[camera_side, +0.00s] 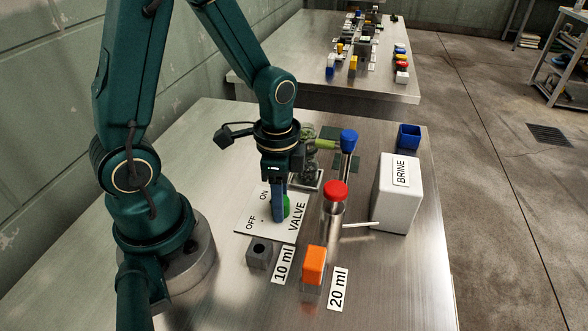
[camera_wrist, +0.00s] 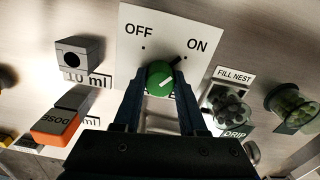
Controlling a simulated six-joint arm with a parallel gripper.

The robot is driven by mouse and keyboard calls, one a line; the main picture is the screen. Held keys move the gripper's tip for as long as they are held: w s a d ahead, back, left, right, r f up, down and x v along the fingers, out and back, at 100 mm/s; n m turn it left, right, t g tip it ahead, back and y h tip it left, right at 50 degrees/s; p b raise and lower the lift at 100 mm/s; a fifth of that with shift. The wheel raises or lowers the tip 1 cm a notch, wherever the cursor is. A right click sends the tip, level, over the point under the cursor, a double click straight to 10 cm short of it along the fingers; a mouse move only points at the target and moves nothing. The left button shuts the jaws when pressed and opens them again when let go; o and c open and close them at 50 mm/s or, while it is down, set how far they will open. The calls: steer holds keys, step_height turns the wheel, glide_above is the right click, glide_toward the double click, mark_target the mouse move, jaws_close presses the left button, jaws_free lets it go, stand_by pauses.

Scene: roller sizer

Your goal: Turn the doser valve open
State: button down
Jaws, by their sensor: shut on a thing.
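The doser valve is a green round knob (camera_wrist: 160,78) on a white plate (camera_wrist: 128,70) marked OFF on the left and ON on the right in the wrist view. A black pointer by the knob slants up and right, toward the ON side. A white line on the knob slants the same way. In the side view the knob (camera_side: 287,206) is partly hidden behind my gripper (camera_side: 279,212), which points down at the plate (camera_side: 255,228) labelled VALVE. My gripper (camera_wrist: 160,100) is shut on the knob, one finger on each side.
A grey block (camera_side: 259,253) and an orange-topped block (camera_side: 314,264) stand in front of the plate. A red-capped cylinder (camera_side: 334,205), a blue-capped one (camera_side: 348,150) and a white BRINE container (camera_side: 399,200) stand to the right. A fill nest (camera_wrist: 228,105) lies close beside the plate.

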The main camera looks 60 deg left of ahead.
steer(key=shift+m, duration=0.7)
steer(key=shift+c, duration=2.3)
jaws_free()
steer(key=shift+r, duration=2.6)
